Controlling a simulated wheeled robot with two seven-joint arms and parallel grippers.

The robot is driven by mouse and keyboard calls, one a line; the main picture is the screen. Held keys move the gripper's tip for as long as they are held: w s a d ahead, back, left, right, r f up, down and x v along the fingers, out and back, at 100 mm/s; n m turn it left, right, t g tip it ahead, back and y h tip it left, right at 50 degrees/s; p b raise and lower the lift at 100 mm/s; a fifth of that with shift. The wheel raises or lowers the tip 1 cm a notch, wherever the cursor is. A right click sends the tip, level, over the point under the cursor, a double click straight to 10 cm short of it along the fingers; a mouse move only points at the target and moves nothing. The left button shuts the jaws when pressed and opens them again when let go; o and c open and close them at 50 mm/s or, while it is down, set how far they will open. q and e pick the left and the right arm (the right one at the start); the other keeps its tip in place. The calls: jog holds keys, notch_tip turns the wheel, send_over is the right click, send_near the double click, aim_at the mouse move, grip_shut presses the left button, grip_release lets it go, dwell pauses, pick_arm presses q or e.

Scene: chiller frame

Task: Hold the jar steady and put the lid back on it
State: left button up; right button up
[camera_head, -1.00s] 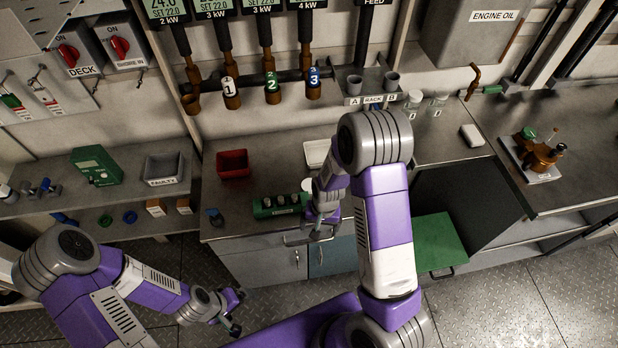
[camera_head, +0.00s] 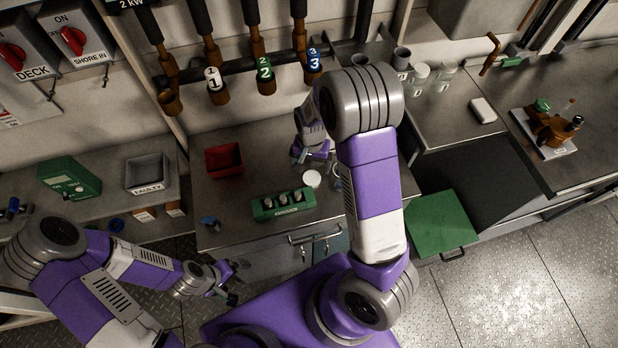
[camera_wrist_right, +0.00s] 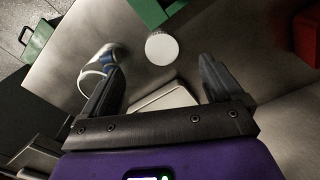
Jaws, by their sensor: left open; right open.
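A clear jar with a bluish part (camera_wrist_right: 97,72) stands left of the lid in the right wrist view, near the left finger. In the head view my right arm mostly hides the jar. My right gripper (camera_wrist_right: 162,82) is open and empty above the counter, behind the lid in the head view. My left gripper (camera_head: 230,284) is open and empty in front of the counter, low at left.
A green rack (camera_head: 284,205) with several pale pieces stands at the counter's front. A red bin (camera_head: 223,160) is behind it. A pale tray (camera_wrist_right: 166,98) lies under my right gripper. Pipes with numbered tags hang over the counter's back. A green panel (camera_head: 440,222) is at right.

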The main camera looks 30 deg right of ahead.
aim_at(311, 178)
jog(key=f+b, duration=0.1)
jog(key=f, duration=0.1)
jog(key=shift+w+f+b, duration=0.2)
jog(key=shift+f+b, duration=0.15)
jog(key=shift+b, duration=0.05)
jog(key=shift+r, duration=0.1)
notch_tip(311, 178, down, 2)
jog(key=shift+f, duration=0.2)
jog(key=shift+f, duration=0.1)
jog(key=f, duration=0.1)
jog(key=f+b, duration=0.1)
jog(key=f, duration=0.3)
jog(key=shift+w+d, duration=0.35)
jog(key=shift+d, duration=0.05)
